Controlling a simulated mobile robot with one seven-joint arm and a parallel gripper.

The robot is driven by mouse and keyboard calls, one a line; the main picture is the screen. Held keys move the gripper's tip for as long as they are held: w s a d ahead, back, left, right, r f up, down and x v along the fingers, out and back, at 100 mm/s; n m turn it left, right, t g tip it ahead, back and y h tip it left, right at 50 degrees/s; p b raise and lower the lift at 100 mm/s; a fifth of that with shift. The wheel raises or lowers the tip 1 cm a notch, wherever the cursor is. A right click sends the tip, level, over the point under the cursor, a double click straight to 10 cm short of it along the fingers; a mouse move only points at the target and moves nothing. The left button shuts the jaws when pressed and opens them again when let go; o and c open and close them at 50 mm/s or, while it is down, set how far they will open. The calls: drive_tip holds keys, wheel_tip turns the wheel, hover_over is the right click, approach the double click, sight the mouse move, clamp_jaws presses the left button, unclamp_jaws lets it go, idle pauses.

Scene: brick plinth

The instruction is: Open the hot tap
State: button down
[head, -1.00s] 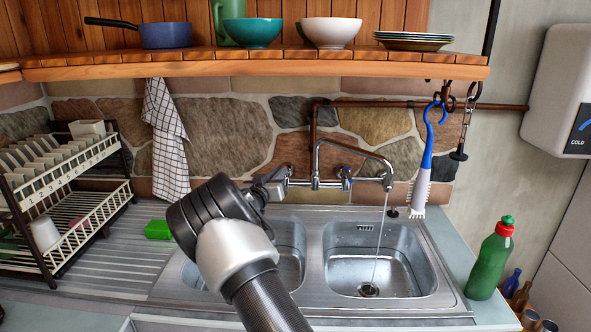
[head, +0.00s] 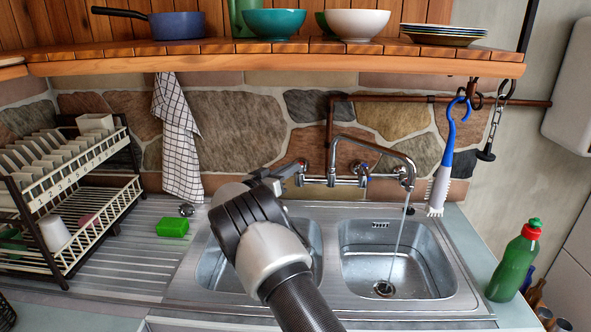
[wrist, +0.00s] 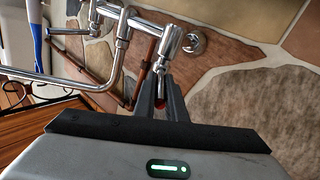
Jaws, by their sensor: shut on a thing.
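The chrome mixer tap (head: 350,181) is mounted on the stone wall behind the double sink, with its curved spout (head: 380,146) over the right basin. Water runs from the spout into that basin. The cold handle, marked blue (head: 362,169), is on the right. My gripper (head: 298,168) is at the left, hot handle, which it largely hides in the head view. In the wrist view, my gripper (wrist: 161,85) is shut on the chrome hot tap handle (wrist: 169,42). A bit of red shows between the fingers.
A wooden shelf (head: 270,62) with bowls and plates overhangs the tap. A blue brush (head: 447,160) hangs right of the spout. A green bottle (head: 513,265) stands right of the sink. A dish rack (head: 70,200) and green sponge (head: 173,227) are at the left.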

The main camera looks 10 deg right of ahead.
drive_tip(key=c, duration=1.8)
unclamp_jaws()
drive_tip(key=b+v, duration=0.1)
drive_tip(key=v, duration=1.6)
drive_tip(key=shift+s+a, duration=0.1)
drive_tip(key=shift+a, duration=0.15)
